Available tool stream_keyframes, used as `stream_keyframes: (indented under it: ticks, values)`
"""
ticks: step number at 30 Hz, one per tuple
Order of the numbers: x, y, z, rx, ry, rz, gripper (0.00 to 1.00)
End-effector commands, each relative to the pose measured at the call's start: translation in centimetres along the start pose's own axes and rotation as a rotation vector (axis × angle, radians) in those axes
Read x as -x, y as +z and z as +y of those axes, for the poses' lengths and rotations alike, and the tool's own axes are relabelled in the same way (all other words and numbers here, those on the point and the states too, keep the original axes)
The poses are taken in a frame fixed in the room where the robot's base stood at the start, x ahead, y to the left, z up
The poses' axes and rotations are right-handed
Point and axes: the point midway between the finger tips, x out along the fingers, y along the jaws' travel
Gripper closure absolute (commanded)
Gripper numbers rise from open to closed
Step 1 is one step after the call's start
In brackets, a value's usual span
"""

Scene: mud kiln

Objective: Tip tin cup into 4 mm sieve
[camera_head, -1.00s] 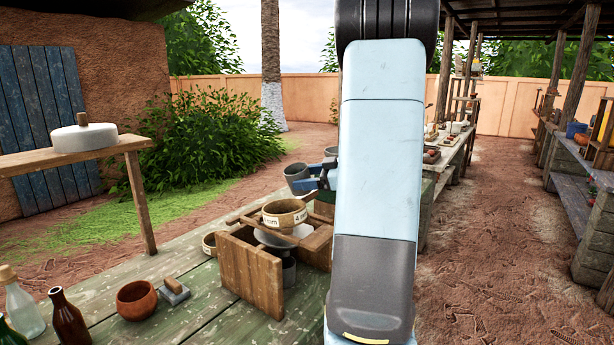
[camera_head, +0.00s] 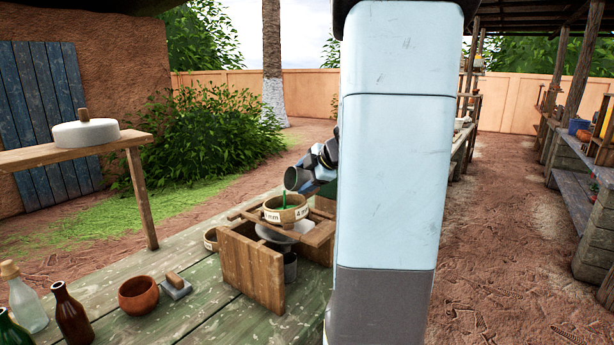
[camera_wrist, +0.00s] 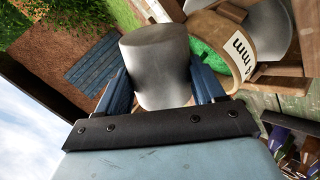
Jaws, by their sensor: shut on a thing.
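The grey tin cup (camera_head: 293,178) is tilted steeply, its mouth low above the sieve. My gripper (camera_wrist: 160,68) is shut on the cup, with one blue finger on each side of it; the wrist view shows the cup's grey outside. A thin green stream drops from the cup into the 4 mm sieve (camera_head: 287,214), a pale round wooden ring with "mm" labels on its side. The sieve sits on wooden rails over a wooden stand. In the wrist view, green material covers part of the inside of the sieve (camera_wrist: 240,42). The inside of the cup is hidden there.
The wooden stand (camera_head: 250,268) has a pale bowl (camera_head: 272,234) and a grey cup (camera_head: 290,268) under the sieve. A clay bowl (camera_head: 138,297), a small wooden-handled block (camera_head: 175,287) and several bottles stand to the left. My arm hides the bench's right side.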

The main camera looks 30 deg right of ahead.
Motion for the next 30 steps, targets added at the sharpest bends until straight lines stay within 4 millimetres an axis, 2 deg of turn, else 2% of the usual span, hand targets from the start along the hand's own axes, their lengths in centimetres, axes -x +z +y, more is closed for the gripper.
stream_keyframes:
  ticks: [30]
  values:
    - [-0.9,-2.2,-1.0,0.402,0.002,-0.359,0.58]
